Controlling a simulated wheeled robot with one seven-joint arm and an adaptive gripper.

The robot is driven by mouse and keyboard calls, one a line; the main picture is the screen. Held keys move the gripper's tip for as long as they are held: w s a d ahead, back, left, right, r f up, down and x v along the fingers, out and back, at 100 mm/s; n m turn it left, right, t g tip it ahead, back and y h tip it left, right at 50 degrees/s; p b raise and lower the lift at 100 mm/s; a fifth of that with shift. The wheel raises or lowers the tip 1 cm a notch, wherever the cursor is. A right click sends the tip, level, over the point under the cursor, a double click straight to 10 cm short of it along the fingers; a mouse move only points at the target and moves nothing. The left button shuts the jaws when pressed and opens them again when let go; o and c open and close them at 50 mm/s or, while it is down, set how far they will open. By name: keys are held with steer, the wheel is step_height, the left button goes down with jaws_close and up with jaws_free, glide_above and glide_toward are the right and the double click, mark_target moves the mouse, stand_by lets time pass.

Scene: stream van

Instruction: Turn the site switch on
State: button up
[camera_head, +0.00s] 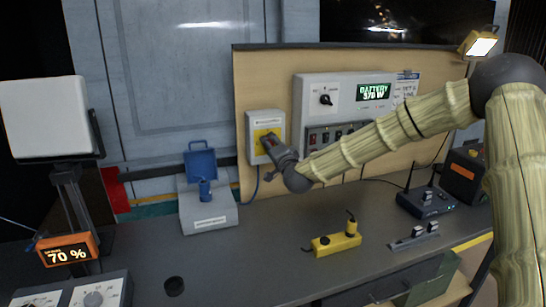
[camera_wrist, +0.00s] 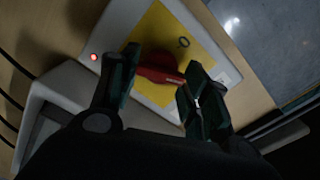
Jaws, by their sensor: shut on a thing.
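The site switch is a white wall box (camera_head: 252,124) with a yellow face (camera_wrist: 158,32), fixed to the tan panel. It has a red handle (camera_wrist: 160,76) on a dark red round base. A small red light (camera_wrist: 94,57) glows at the box's edge in the wrist view. My gripper (camera_head: 270,143) is at the box's face. In the wrist view its two fingers (camera_wrist: 163,73) are on either side of the red handle, shut on it. The handle lies crosswise between the fingers. In the head view my gripper hides most of the handle.
A grey panel (camera_head: 341,94) with a battery display and a row of switches (camera_head: 318,137) are close right of the box. A blue-lidded grey box (camera_head: 209,217) stands below left. A yellow block (camera_head: 336,244) lies on the counter (camera_head: 262,262). The counter's middle is mostly clear.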

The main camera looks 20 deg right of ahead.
steer(key=shift+d+f+m+b, duration=0.15)
steer(key=shift+m+b, duration=2.25)
steer(key=shift+b, duration=0.05)
steer(key=o, duration=1)
steer(key=s, duration=1.2)
steer(key=shift+d, duration=0.15)
